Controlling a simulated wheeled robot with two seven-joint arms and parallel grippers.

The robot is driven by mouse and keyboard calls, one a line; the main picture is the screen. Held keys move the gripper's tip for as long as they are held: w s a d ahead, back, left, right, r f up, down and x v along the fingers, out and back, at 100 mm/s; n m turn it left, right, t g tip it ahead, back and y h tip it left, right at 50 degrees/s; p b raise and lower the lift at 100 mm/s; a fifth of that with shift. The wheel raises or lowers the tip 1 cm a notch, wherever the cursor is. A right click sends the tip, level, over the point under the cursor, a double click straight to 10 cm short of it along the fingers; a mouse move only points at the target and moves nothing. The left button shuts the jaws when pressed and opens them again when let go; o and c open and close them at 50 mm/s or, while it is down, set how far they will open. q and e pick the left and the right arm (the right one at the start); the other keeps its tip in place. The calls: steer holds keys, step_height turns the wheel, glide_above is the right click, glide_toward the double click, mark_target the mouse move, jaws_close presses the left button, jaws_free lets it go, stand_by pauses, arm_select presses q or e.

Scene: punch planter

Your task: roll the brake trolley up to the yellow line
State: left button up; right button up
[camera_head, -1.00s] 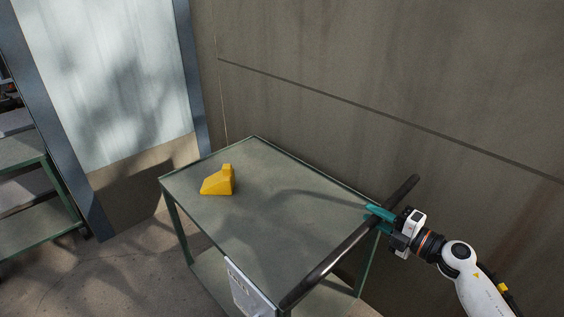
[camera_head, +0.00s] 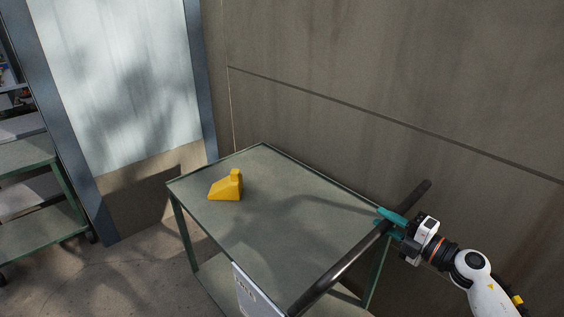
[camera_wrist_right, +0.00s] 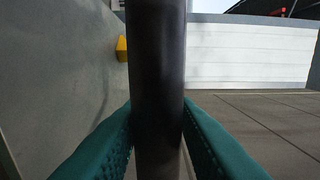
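The brake trolley (camera_head: 300,232) is a green-framed cart with a grey top, standing beside the wall. Its dark push bar (camera_head: 350,258) runs along the near right end. My right gripper (camera_head: 388,219) has its teal fingers around the bar, near its far end. In the right wrist view the bar (camera_wrist_right: 157,85) stands between the two fingers, which press against both its sides. A yellow wedge-shaped block (camera_head: 226,187) lies on the trolley top and shows partly in the wrist view (camera_wrist_right: 122,48). My left gripper is not in view. No yellow line shows on the floor.
A concrete wall (camera_head: 390,90) rises close behind the trolley. A pale panel (camera_head: 125,80) in a blue-grey frame stands at the left. Another green shelved cart (camera_head: 40,195) is at the far left. Bare floor (camera_head: 130,275) lies between the two carts.

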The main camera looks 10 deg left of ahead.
steer(key=o, duration=0.5)
steer(key=shift+s+a, duration=0.25)
steer(key=shift+c, duration=0.2)
steer(key=shift+w+d+f, duration=0.1)
